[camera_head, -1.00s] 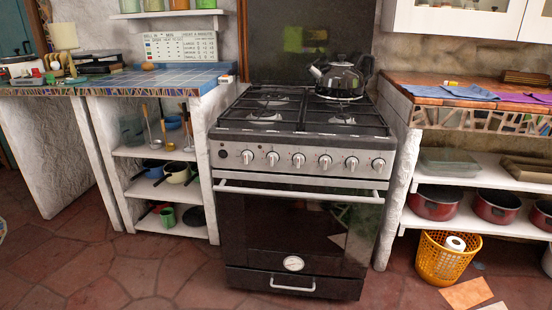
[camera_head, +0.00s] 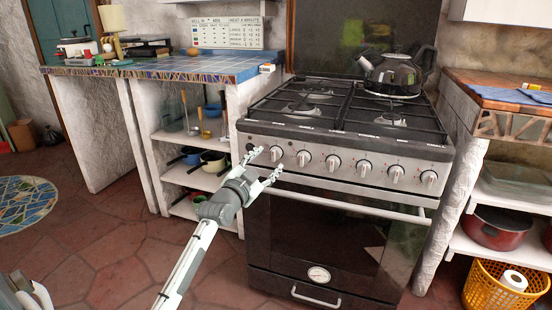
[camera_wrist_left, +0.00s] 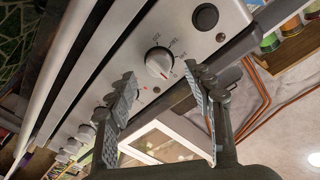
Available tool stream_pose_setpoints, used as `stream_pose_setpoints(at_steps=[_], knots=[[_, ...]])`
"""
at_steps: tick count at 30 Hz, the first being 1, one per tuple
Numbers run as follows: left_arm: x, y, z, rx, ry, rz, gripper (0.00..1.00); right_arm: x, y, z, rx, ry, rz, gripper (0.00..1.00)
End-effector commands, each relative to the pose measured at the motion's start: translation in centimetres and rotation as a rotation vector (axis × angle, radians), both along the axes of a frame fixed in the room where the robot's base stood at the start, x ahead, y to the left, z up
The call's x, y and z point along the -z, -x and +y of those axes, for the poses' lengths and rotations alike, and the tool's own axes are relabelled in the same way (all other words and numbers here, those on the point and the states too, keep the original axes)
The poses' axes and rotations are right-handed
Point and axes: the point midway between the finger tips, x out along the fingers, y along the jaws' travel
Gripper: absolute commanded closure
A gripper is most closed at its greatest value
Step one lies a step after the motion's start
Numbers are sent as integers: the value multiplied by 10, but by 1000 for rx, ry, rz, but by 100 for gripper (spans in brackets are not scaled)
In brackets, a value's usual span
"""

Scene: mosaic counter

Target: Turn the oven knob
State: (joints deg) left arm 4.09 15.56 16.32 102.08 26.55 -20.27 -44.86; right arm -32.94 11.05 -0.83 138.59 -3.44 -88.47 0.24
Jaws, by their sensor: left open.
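The oven (camera_head: 330,240) has a silver front panel with a row of several round silver knobs. The leftmost knob (camera_head: 276,153) is just beyond the fingertips of my left gripper (camera_head: 268,163). In the left wrist view that knob (camera_wrist_left: 159,61) shows its marked dial, with a red mark at its lower edge. It lies between and beyond the two open fingertips of my left gripper (camera_wrist_left: 161,75), with nothing held. Contact with the knob cannot be told. A round black button (camera_wrist_left: 205,17) sits beside the knob. My right gripper is not in view.
A dark kettle (camera_head: 395,72) stands on the stovetop grate. The oven door handle (camera_head: 350,205) runs below the knobs. A blue-tiled counter (camera_head: 190,68) is to the left, and a wooden counter (camera_head: 500,92) to the right. A yellow basket (camera_head: 490,285) stands on the floor.

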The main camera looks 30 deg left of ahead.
Motion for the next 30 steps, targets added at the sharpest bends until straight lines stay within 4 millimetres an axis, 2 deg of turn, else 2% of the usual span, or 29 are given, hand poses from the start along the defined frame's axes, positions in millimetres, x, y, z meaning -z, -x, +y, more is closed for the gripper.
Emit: stream_pose_setpoints(at_steps=[3, 6, 17, 27, 29, 30], knots=[[0, -18, 3, 0, 0, 0, 48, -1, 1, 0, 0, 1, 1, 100], [0, -27, 4, 1, -1, 1, 48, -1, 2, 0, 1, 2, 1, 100], [0, -32, 4, 1, -1, 2, 49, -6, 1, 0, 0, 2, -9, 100], [1, -31, 4, 1, -1, 2, 91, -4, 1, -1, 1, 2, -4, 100], [1, -31, 4, 1, -1, 2, 98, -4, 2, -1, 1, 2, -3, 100], [1, -31, 4, 1, -1, 2, 98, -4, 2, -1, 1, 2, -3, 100]])
